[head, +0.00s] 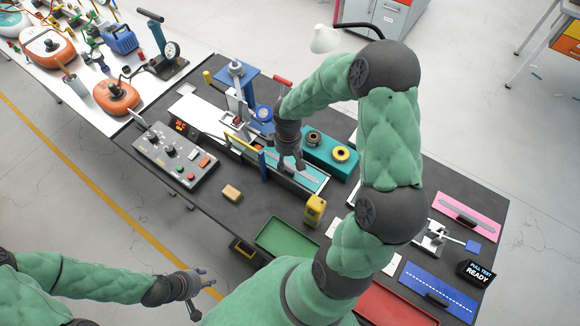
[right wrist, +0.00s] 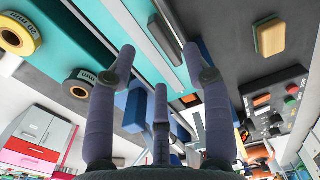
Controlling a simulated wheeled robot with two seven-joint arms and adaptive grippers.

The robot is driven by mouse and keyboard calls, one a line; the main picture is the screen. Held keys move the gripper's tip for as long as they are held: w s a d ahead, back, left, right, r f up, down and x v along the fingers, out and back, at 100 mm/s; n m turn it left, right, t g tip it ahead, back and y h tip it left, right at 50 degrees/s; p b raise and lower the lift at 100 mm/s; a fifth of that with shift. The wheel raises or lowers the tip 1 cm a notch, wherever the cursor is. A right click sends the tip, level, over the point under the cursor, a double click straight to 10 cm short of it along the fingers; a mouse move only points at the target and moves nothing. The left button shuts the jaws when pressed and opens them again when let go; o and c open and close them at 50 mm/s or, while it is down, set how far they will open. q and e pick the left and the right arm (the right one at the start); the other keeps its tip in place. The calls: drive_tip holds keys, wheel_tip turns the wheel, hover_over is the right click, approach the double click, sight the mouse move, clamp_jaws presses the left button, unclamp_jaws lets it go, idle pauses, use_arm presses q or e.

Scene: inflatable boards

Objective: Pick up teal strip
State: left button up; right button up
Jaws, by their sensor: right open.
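The teal strip (head: 311,182) lies flat in a long, narrow pale-edged channel near the middle of the dark bench, with a grey metal strip beside it. In the right wrist view the teal strip (right wrist: 146,32) runs diagonally past the fingertips, bordered by pale rails. My right gripper (head: 291,163) points down over the channel, close to the strip's left end. Its fingers (right wrist: 160,55) are spread with nothing between them; I cannot tell whether they touch the strip. My left gripper (head: 208,283) is apart and empty at the lower left, off the bench, its fingers spread.
A teal block (head: 318,147) with tape rolls stands just behind the channel. A blue-and-yellow bar (head: 245,144) and a press (head: 236,90) stand to its left. A control box (head: 176,155), sponge (head: 232,193), yellow bottle (head: 315,210) and green tray (head: 287,238) are nearby.

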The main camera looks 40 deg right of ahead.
sight(287, 168)
wheel_tip(287, 168, down, 5)
drive_tip(key=shift+w+f+b, duration=0.1)
drive_tip(key=shift+w+b, duration=0.05)
drive_tip(key=shift+b, duration=0.2)
clamp_jaws()
